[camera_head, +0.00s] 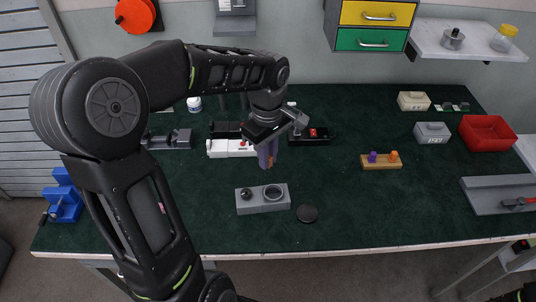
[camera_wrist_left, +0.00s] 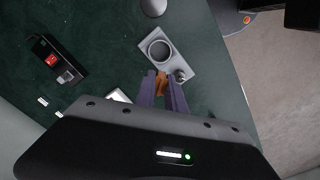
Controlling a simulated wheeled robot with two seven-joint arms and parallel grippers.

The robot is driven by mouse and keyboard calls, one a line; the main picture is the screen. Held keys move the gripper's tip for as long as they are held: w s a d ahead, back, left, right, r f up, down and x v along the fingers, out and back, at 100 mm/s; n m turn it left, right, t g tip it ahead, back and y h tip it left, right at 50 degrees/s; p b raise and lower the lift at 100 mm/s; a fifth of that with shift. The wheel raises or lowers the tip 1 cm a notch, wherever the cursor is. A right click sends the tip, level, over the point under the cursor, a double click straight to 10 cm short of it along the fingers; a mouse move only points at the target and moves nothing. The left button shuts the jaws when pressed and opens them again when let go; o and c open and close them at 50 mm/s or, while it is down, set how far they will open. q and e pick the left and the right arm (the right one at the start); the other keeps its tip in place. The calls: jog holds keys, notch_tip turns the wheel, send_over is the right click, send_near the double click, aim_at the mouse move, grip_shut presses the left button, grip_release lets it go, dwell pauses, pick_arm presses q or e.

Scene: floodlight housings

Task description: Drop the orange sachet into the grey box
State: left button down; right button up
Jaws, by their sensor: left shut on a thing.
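My left gripper (camera_head: 267,163) is above the dark green bench top, just behind the grey box in the head view. Its fingers are shut on the small orange sachet (camera_wrist_left: 161,83), which shows between the fingertips in the wrist view. In the head view the sachet is mostly hidden by the fingers. The grey box (camera_head: 246,206) lies on the bench with a round opening and a small knob on top. It also shows in the wrist view (camera_wrist_left: 181,57), just beyond the fingertips. The sachet appears outside the round opening. My right gripper is not in view.
A black disc (camera_head: 307,213) lies right of the grey box. A white device (camera_head: 230,148) and a black device with a red switch (camera_head: 318,135) stand behind it. A wooden block with pegs (camera_head: 381,162) and a red bin (camera_head: 488,133) are to the right. The front bench is clear.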

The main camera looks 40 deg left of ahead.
pick_arm(q)
jog(key=shift+w, duration=0.1)
jog(key=shift+f+b, duration=0.35)
jog(key=shift+f, duration=0.15)
notch_tip(320, 180, down, 5)
jog(key=b, duration=0.3)
jog(key=c, duration=1.3)
grip_release()
jog(key=shift+r, duration=0.15)
notch_tip(320, 180, up, 8)
jog(key=shift+f+b, duration=0.25)
jog(key=shift+b, duration=0.4)
